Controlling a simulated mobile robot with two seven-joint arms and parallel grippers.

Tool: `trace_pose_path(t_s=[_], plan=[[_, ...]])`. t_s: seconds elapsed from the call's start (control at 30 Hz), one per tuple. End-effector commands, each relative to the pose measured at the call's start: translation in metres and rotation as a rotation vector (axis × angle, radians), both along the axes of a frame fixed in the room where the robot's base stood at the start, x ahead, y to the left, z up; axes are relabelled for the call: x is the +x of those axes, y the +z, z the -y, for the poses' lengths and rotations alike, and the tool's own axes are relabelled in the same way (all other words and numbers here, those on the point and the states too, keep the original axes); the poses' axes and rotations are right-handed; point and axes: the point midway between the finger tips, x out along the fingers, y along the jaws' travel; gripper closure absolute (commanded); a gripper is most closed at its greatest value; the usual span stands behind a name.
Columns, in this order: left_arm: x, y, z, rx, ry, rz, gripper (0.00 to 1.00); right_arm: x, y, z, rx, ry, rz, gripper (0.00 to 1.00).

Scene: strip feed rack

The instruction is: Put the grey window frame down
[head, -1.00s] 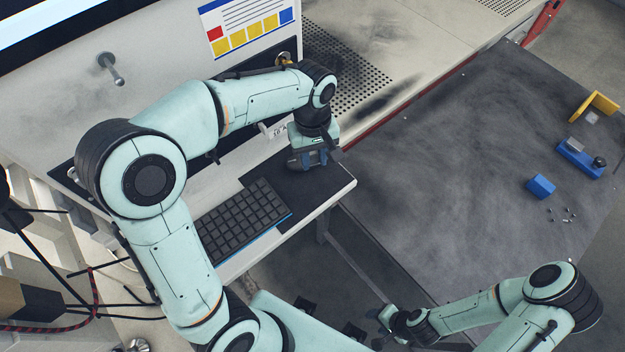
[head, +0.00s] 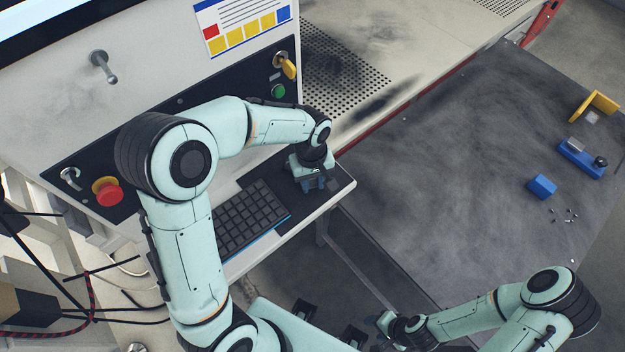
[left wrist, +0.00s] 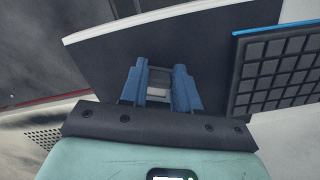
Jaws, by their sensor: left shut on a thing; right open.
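My left gripper (head: 318,184) is over the dark pad (head: 339,178) at the right end of the keyboard shelf. In the left wrist view its blue fingers (left wrist: 158,82) are shut on a small light grey piece, which I take for the grey window frame (left wrist: 158,89). Only a small part of it shows between the fingers; in the head view the gripper hides it. I cannot tell whether it touches the pad. My right gripper (head: 384,322) is open at the bottom of the head view, away from the shelf.
The black keyboard (head: 247,220) lies left of the gripper. Behind stands a panel with a red button (head: 107,191), a yellow switch (head: 288,67) and a green button (head: 278,91). The dark table (head: 440,150) at right is mostly clear, with blue blocks (head: 542,187) and a yellow bracket (head: 597,104).

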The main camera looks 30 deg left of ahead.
Motion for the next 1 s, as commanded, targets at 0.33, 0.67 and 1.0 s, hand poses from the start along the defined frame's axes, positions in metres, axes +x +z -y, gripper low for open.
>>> trace_pose_path(t_s=[0.33, 0.67, 1.0], plan=[[0.0, -0.004, 0.0, 0.0, 0.0, 0.0, 0.44, -0.002, -0.004, 0.0, 0.0, 0.0, -0.002, 0.48], [0.001, 0.004, 0.0, 0.0, -0.001, 0.003, 0.44, 0.001, 0.002, 0.0, 0.001, 0.0, 0.001, 0.48], [0.005, 0.072, -0.003, -0.001, -0.001, 0.008, 0.44, 0.007, 0.011, 0.0, 0.001, 0.0, 0.008, 0.48]])
